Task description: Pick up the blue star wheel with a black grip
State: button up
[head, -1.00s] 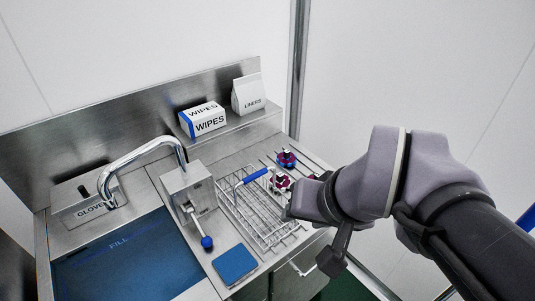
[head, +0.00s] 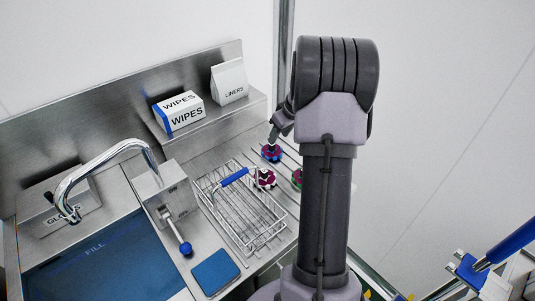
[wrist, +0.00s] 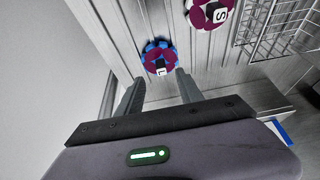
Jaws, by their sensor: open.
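The blue star wheel (wrist: 149,52) is in the wrist view, with a maroon face and a small black grip marked L on top. It lies just beyond my gripper (wrist: 159,80), roughly centred between the two fingertips. The fingers are apart, with nothing between them. In the head view the blue wheel (head: 271,153) sits on the slatted steel drainboard, just below my gripper (head: 280,130), which is partly hidden by my arm. I cannot tell the exact height of the fingers above it.
A maroon and white wheel (wrist: 201,17) marked S lies close by, beside a wire basket (head: 245,215) with a blue handle. A green and maroon wheel (head: 297,178) is partly hidden by my arm. A wipes box (head: 180,113) and liners bag (head: 229,81) stand on the back shelf.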

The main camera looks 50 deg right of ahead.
aim_at(272, 148)
jog(key=x, duration=0.2)
jog(key=b+x, duration=0.1)
jog(key=x, duration=0.1)
jog(key=b+x, duration=0.1)
jog(key=x, duration=0.1)
jog(key=shift+w+f, duration=0.2)
jog(key=shift+w, duration=0.3)
jog(key=shift+r, duration=0.15)
jog(key=shift+c, duration=0.6)
grip_shut()
